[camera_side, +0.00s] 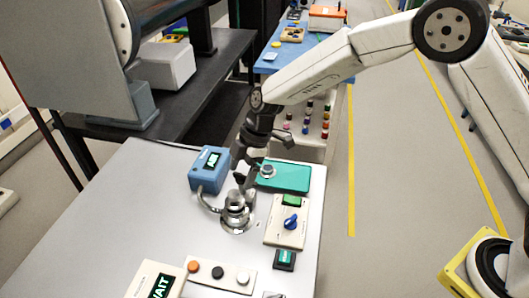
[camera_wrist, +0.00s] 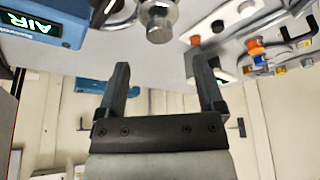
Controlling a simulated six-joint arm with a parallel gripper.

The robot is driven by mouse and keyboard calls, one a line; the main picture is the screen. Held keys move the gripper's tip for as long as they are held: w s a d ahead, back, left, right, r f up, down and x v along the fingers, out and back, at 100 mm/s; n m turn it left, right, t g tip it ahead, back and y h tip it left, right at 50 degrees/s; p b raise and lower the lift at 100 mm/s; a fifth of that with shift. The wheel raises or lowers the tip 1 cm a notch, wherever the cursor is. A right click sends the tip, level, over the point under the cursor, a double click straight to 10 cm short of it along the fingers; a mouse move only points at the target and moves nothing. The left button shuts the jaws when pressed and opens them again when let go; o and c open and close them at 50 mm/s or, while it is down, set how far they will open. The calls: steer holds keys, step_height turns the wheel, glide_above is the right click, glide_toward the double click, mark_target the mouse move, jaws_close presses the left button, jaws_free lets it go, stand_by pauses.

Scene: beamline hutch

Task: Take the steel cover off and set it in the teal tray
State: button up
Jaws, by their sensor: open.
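The teal tray (camera_side: 292,178) lies at the far right of the bench. A small round steel piece (camera_side: 267,171) shows at its left end; I cannot tell for sure whether this is the cover. A round steel fitting (camera_side: 236,216) with a narrower top stands on the bench, left of and nearer than the tray. In the wrist view a steel knob-like part (camera_wrist: 158,18) shows at the top edge, beyond my fingertips. My gripper (camera_wrist: 164,72) is open, with nothing between its fingers. In the side view it is above and behind the fitting, partly hidden by its own wrist.
A blue box (camera_side: 208,169) with a lit AIR display stands left of the fitting, joined to it by a hose. A panel (camera_side: 287,222) with a blue knob lies in front of the tray. A button strip (camera_side: 220,275) lies nearer. The bench's left part is clear.

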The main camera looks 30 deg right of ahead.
mark_target(233, 193)
steer(key=shift+x, duration=3.5)
steer(key=shift+c, duration=0.2)
jaws_close()
steer(key=shift+r, duration=0.1)
